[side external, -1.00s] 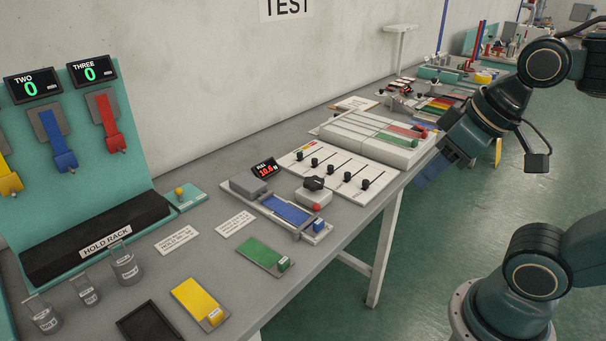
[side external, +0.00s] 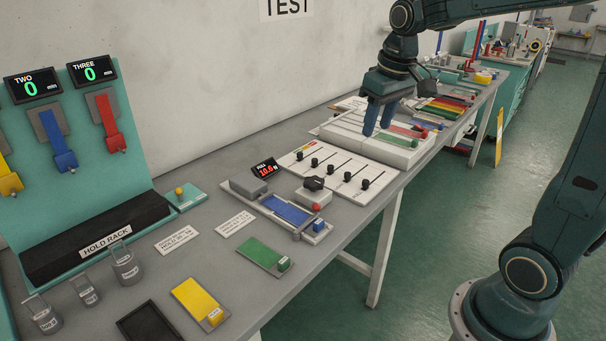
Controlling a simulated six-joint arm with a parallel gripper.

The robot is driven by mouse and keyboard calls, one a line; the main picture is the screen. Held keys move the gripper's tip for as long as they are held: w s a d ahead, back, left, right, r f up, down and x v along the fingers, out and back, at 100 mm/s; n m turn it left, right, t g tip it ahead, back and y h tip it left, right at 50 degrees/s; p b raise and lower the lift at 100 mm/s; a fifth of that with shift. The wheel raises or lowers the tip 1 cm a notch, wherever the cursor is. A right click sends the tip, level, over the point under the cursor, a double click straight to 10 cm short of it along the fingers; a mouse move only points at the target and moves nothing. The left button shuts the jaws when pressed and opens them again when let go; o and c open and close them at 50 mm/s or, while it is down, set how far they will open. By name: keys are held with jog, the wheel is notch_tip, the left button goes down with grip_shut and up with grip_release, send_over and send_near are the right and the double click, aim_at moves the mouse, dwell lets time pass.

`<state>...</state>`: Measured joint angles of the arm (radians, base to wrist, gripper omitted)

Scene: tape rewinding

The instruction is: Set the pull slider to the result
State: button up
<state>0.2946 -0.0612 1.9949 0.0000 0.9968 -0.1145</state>
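A white slider panel (side external: 333,190) lies on the bench in the side external view, with several black-knobbed sliders in slots. The knobs, such as this one (side external: 315,162), form a slanting row across the panel. Their labels are too small to read, so I cannot tell which is the pull slider. A small black display (side external: 265,168), apparently labelled PULL, shows red digits that look like 10.6. My gripper (side external: 379,132) points down above the white block with coloured strips, behind and right of the slider panel. Its two blue fingers are apart with nothing between them.
The white block (side external: 385,150) with red and green strips stands beside the slider panel. The hold rack (side external: 100,240) is at left.

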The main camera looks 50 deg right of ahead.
jog(key=w+d+f+m+g, duration=0.1)
jog(key=w+d+f, duration=0.35)
jog(key=d, duration=0.25)
jog(key=g, duration=0.1)
send_over(367, 180)
notch_tip(367, 180, down, 5)
jog(key=shift+a+f+m+y, duration=0.1)
jog(key=shift+a+m+y, duration=0.1)
jog(key=shift+m+y, duration=0.15)
notch_tip(367, 180, down, 14)
jog(key=shift+r, duration=0.1)
grip_shut()
